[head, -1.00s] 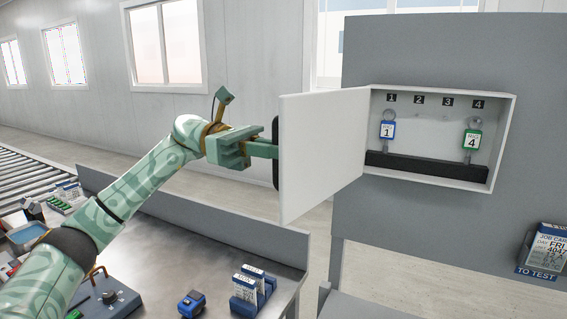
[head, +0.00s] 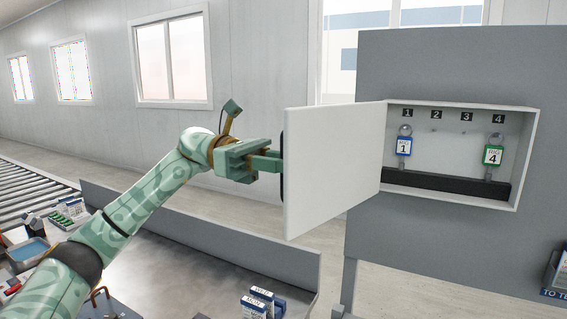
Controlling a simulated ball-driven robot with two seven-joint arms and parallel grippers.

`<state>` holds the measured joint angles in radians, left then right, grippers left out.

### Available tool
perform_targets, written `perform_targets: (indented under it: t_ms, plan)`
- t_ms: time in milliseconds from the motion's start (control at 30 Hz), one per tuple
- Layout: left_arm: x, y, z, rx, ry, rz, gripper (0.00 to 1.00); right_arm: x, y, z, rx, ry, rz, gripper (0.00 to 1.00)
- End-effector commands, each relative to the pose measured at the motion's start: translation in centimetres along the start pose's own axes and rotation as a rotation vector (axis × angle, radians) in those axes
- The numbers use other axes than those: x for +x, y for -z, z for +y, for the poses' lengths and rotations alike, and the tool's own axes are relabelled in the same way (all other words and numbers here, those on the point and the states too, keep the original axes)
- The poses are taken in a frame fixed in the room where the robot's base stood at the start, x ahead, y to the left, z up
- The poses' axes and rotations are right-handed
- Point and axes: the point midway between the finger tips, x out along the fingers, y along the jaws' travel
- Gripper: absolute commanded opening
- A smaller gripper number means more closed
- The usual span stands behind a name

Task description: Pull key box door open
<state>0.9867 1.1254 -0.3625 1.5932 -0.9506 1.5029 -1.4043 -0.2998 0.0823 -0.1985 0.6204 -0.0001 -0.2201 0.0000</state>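The key box (head: 530,150) is a white recessed box in a grey panel, and its white door (head: 335,165) stands wide open, swung out to the left. Inside hang a blue key tag marked 1 (head: 403,147) and a green key tag marked 4 (head: 493,156); hooks 2 and 3 are bare. My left gripper (head: 278,160) is at the door's free left edge, by a dark handle (head: 283,165) on its outer side. The door hides the fingertips, so their grip cannot be made out. My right gripper is not in view.
A steel workbench (head: 200,260) with a grey back panel (head: 290,265) lies below my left arm. It carries blue-and-white card holders (head: 262,302). A roller conveyor (head: 25,185) is at the far left. A blue card holder (head: 555,275) hangs at the lower right.

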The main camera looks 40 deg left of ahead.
Motion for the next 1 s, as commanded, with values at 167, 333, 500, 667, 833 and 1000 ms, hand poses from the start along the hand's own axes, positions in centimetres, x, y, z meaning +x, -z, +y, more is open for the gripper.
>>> perform_targets:
  t_ms: [167,333,500,667,833,1000]
  plan:
    - [-0.2,0.1,0.0,-0.001,0.0,0.0,0.25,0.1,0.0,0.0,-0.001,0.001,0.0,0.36]
    - [-2.4,0.1,0.1,-0.002,-0.004,0.0,0.25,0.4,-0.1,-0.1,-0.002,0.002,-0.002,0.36]
    - [-7.0,0.1,0.2,-0.003,-0.005,0.0,0.25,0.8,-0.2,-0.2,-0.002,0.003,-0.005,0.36]
    - [-11.3,0.0,0.1,-0.001,-0.004,-0.004,0.25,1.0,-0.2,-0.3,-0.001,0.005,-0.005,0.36]
    - [-14.7,-0.1,0.1,0.001,-0.003,-0.001,0.25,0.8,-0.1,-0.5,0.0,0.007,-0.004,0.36]
    - [-16.1,0.0,0.1,0.001,-0.001,0.0,0.25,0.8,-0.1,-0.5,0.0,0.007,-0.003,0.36]
